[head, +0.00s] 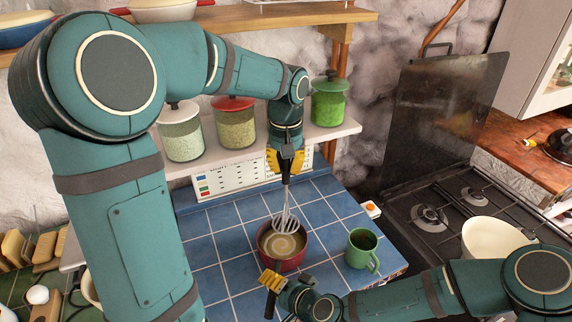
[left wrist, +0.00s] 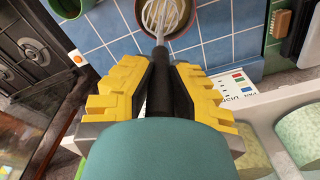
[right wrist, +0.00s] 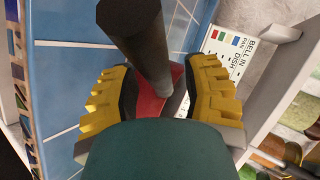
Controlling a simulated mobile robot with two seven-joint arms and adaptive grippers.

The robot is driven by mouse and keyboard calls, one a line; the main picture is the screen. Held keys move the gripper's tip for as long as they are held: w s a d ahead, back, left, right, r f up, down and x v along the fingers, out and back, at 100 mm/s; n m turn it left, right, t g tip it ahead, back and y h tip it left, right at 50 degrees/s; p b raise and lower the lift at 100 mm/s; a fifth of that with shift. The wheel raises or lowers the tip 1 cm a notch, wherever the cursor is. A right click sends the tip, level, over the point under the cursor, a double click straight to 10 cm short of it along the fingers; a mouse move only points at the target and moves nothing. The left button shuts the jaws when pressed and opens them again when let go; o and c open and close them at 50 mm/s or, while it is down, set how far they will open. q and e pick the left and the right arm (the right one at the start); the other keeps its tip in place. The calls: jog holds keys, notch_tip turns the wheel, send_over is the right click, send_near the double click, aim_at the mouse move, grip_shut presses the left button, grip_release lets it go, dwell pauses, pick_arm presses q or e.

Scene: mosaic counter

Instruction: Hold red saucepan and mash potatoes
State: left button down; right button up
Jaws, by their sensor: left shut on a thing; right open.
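The red saucepan (head: 298,262) stands on the blue tiled counter, with a pale brown mash (head: 283,245) in it. My left gripper (head: 286,166) is above it, shut on the dark handle of a wire masher (head: 286,212). The masher points down, its wire head at the pan's opening; the left wrist view also shows this head (left wrist: 160,15). My right gripper (head: 272,281) is open at the pan's near side. In the right wrist view, the dark pan handle (right wrist: 138,35) and its red base (right wrist: 155,103) lie between the open fingers; I cannot tell if they touch.
A green mug (head: 361,250) stands close to the right of the pan. Lidded jars (head: 233,125) line the shelf behind. A stove (head: 430,215) with a cream bowl (head: 492,238) is at the right. Blue tiles (head: 215,245) left of the pan are clear.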

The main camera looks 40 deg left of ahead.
jog(key=v, duration=1.1)
jog(key=shift+d+r, duration=0.15)
jog(key=shift+d, duration=0.15)
jog(key=shift+d, duration=0.15)
